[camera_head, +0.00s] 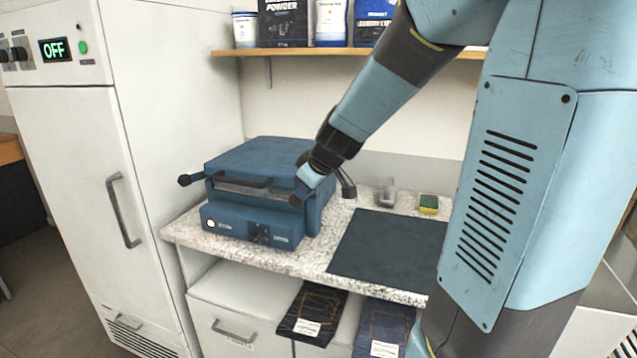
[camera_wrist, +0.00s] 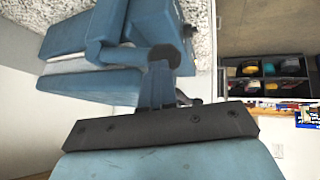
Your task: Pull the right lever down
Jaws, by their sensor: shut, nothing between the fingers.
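The right lever shows a dark round knob (camera_head: 296,200) at the press's front right corner. In the wrist view the right lever's blue arm (camera_wrist: 108,48) runs to the dark knob (camera_wrist: 165,54). My gripper (camera_head: 308,177) is shut and empty, close against this lever. In the wrist view my fingertips (camera_wrist: 158,70) are right beside the knob. Whether they touch it I cannot tell.
A dark mat (camera_head: 388,246) lies right of the press, with a sponge (camera_head: 429,203) behind it. A white cabinet (camera_head: 75,150) stands close at the left. A shelf (camera_head: 300,52) with containers hangs above.

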